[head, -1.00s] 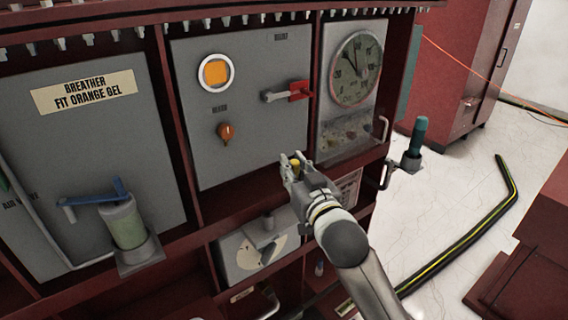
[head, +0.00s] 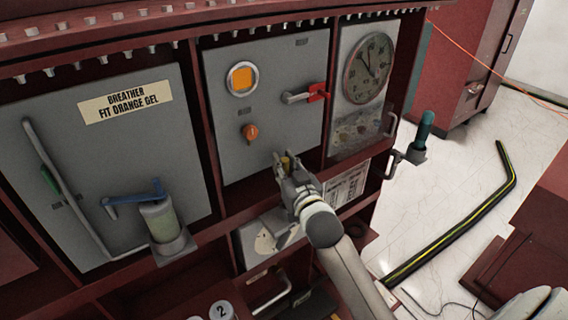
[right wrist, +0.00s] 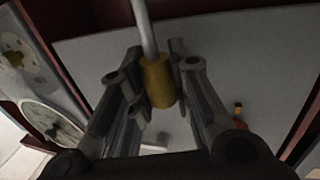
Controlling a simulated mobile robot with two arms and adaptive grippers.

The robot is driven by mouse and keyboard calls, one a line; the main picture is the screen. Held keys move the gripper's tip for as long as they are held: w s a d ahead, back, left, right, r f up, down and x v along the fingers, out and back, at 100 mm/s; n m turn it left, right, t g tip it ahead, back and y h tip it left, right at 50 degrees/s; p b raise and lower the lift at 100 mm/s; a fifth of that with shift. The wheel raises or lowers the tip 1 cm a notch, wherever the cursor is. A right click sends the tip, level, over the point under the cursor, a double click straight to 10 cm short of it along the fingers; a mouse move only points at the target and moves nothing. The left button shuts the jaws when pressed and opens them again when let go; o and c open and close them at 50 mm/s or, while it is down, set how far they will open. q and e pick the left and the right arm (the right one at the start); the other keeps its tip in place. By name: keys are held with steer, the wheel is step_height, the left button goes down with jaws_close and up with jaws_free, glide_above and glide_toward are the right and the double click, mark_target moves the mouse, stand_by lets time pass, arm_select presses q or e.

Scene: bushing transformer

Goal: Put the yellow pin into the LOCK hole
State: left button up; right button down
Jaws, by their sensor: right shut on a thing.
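The yellow pin (right wrist: 158,82) is a short yellow cylinder with a grey rod running up from it in the right wrist view. My right gripper (right wrist: 160,75) is shut on the yellow part. In the head view the right gripper (head: 286,162) is in front of the lower part of the grey centre panel (head: 275,125), below the orange knob (head: 249,132), with a bit of yellow between its fingers. Small labels on the panel are too small to read, and I cannot make out the LOCK hole. My left gripper is not in view.
The panel carries an orange square lamp (head: 242,79) and a red-based lever (head: 317,93). A round gauge (head: 368,68) is to its right. The breather panel (head: 110,190) with a blue handle (head: 135,197) is left. Red frame shelves surround the panels.

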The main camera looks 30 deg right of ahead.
steer(key=shift+f+b, duration=0.75)
steer(key=shift+f, duration=0.15)
steer(key=shift+f+b, duration=1.3)
steer(key=shift+f, duration=0.65)
steer(key=shift+p, duration=0.65)
steer(key=shift+f+b, duration=2.05)
steer(key=shift+f, duration=0.8)
steer(key=c, duration=1.2)
jaws_free()
steer(key=shift+c, duration=0.2)
steer(key=shift+s, duration=0.15)
